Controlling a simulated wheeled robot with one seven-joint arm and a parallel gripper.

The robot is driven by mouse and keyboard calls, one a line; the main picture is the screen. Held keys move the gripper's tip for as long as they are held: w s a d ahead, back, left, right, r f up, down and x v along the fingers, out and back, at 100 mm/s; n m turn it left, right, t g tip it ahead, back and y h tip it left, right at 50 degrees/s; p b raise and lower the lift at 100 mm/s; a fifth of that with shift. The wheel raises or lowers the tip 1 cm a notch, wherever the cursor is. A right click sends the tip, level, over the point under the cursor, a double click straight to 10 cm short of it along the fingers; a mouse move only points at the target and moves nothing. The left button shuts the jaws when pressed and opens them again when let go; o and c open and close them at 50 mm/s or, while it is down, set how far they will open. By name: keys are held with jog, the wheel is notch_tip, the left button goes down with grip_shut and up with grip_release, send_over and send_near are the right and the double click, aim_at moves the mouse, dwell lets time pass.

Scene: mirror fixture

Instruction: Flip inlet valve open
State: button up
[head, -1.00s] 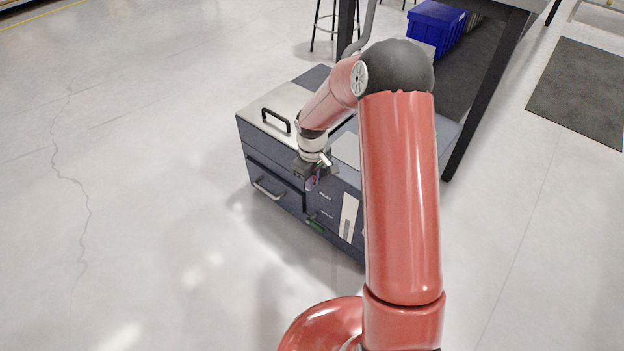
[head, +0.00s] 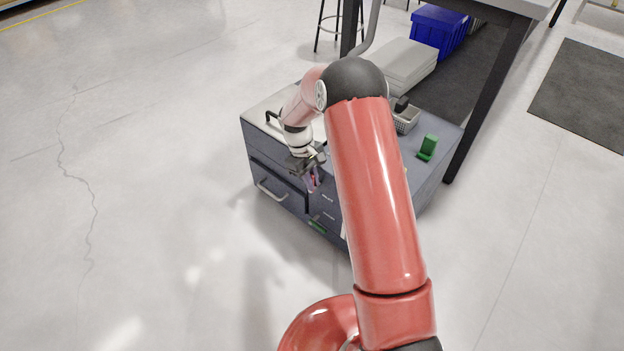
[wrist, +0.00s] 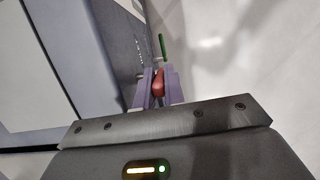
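A red lever (wrist: 158,84), which looks like the inlet valve handle, lies between the two purple fingers of my gripper (wrist: 159,76) in the wrist view. The fingers stand close on both sides of it; whether they press on it is not clear. In the head view my gripper (head: 313,182) is at the front face of the dark cabinet (head: 275,166), beside small labels too small to read. The lever is mostly hidden there by the fingers.
A green handle (head: 317,226) sits lower on the cabinet front; it also shows in the wrist view (wrist: 162,46). A drawer handle (head: 272,192) is to the left. A green block (head: 428,146) and a grey basket (head: 406,119) stand on top. Floor in front is clear.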

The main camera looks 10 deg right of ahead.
jog(key=o, duration=0.5)
jog(key=shift+c, duration=0.2)
jog(key=v, duration=0.8)
jog(key=s+d+r+m+t, duration=0.1)
jog(key=s+r+m+t, duration=0.1)
jog(key=s+r, duration=0.55)
jog(key=s+r+m+t, duration=0.15)
jog(key=s+r, duration=0.35)
jog(key=r, duration=0.6)
jog(key=s+r+m+t+y, duration=0.1)
jog(key=s+r+m+t, duration=0.1)
jog(key=s, duration=0.7)
jog(key=s+r+m+t, duration=0.1)
jog(key=s+r+t, duration=0.1)
jog(key=s, duration=0.8)
jog(key=shift+d+r+m+t+y, duration=0.15)
jog(key=shift+d+m+t+y, duration=0.2)
jog(key=shift+d+y, duration=0.1)
